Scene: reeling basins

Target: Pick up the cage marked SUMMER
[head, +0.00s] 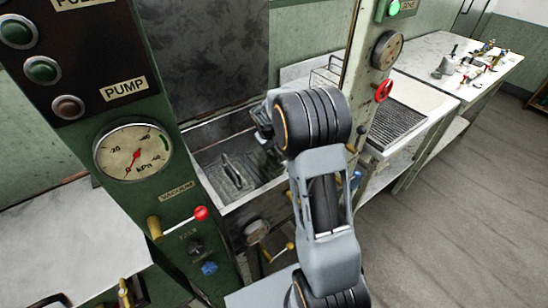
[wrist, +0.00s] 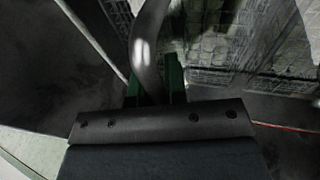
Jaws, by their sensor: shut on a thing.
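In the wrist view, the two green fingers of my gripper (wrist: 156,80) are shut on a curved metal bar (wrist: 148,38), which looks like a cage handle. No SUMMER label can be read in either view. In the head view, my arm reaches over the metal basin (head: 205,135) and hides the fingertips. A grey mesh shape (head: 232,176) shows inside the basin, left of my arm.
A green panel with a pressure gauge (head: 132,152) and a red-tipped lever (head: 200,213) stands left of the basin. A post with a red valve handle (head: 384,90) stands on the right. A wire rack (head: 325,73) is behind. The far counter (head: 440,45) holds small items.

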